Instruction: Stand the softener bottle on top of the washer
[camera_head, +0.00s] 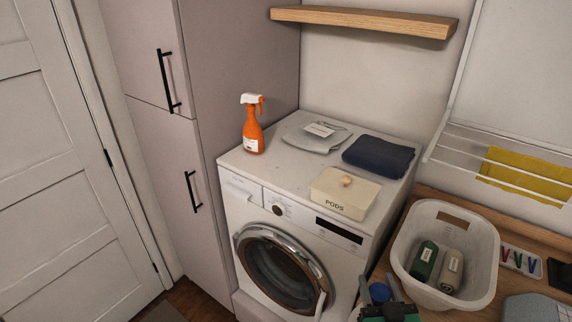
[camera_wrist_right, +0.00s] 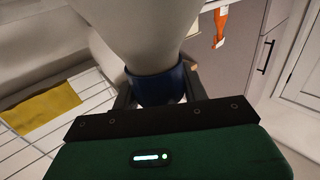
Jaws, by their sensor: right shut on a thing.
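The washer (camera_head: 231,191) stands against the wall in the head view, with its round door shut and a flat white top. My right gripper (camera_head: 380,291) is at the bottom of the head view, in front of the washer's right side and lower than its top. It is shut on a bottle with a dark blue cap (camera_head: 379,293). In the right wrist view the fingers are around the blue cap (camera_wrist_right: 157,86), and the pale bottle body (camera_wrist_right: 158,35) extends away from it. Its label does not show, so I cannot read whether it is softener. My left gripper is not in view.
On the washer are an orange spray bottle (camera_head: 253,129), a grey cloth (camera_head: 316,136), a dark folded towel (camera_head: 378,156) and a PODS box (camera_head: 344,192). The top's front left is clear. A white basket (camera_head: 487,254) with two bottles stands on the wooden counter (camera_head: 546,237).

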